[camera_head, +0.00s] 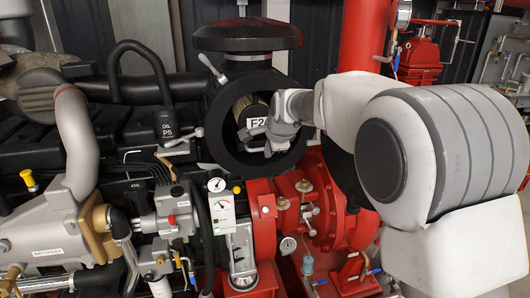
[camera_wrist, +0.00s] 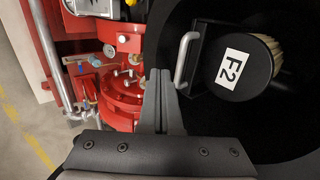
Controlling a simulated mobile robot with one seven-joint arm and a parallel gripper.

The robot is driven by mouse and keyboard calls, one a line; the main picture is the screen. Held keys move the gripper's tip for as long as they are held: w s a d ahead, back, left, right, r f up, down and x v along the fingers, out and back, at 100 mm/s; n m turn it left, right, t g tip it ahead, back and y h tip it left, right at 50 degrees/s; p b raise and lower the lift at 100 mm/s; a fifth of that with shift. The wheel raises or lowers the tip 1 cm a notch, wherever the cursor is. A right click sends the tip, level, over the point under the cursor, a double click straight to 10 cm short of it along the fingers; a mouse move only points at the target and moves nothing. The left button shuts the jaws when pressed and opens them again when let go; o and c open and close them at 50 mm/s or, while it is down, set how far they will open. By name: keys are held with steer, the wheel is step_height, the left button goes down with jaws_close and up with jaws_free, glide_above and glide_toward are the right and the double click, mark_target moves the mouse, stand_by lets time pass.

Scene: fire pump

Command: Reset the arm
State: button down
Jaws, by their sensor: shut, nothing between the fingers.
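My arm (camera_head: 430,150) reaches in from the right in the head view. My gripper (camera_wrist: 161,76) is shut and empty in the wrist view, its two fingers together. It sits at the mouth of the round black housing (camera_head: 219,141), beside the grey handle (camera_wrist: 185,58) of the filter. The handle lies just right of the fingertips; I cannot tell whether they touch. The black filter cap with the white F2 label (camera_wrist: 231,69) sits inside the housing, with pleated filter material (camera_wrist: 266,48) behind it. In the head view my gripper partly hides the filter.
A red pump casing (camera_head: 325,215) stands below the arm, and a red vertical pipe (camera_head: 364,35) rises behind it. Gauges (camera_head: 221,204) and grey piping (camera_head: 80,140) crowd the left. Bare floor (camera_wrist: 25,135) shows at the wrist view's left.

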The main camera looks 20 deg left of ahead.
steer(key=v, duration=0.8)
steer(key=s+d+r+n, duration=0.1)
steer(key=s+d, duration=0.2)
steer(key=d, duration=0.3)
steer(key=s+d+r+n, duration=0.2)
steer(key=s+d, duration=0.1)
steer(key=d, duration=0.3)
steer(key=s+d+f+n+h, duration=0.2)
steer(key=s+d+f+n, duration=0.2)
steer(key=s+d, duration=0.5)
steer(key=s+d+f+n+g+h, duration=0.1)
steer(key=s+d+f+n, duration=0.3)
steer(key=s+d, duration=0.6)
steer(key=s+f+h, duration=0.1)
steer(key=s, duration=0.4)
steer(key=shift+s+n+b, duration=0.2)
steer(key=shift+n+b, duration=0.15)
steer(key=shift+n, duration=0.05)
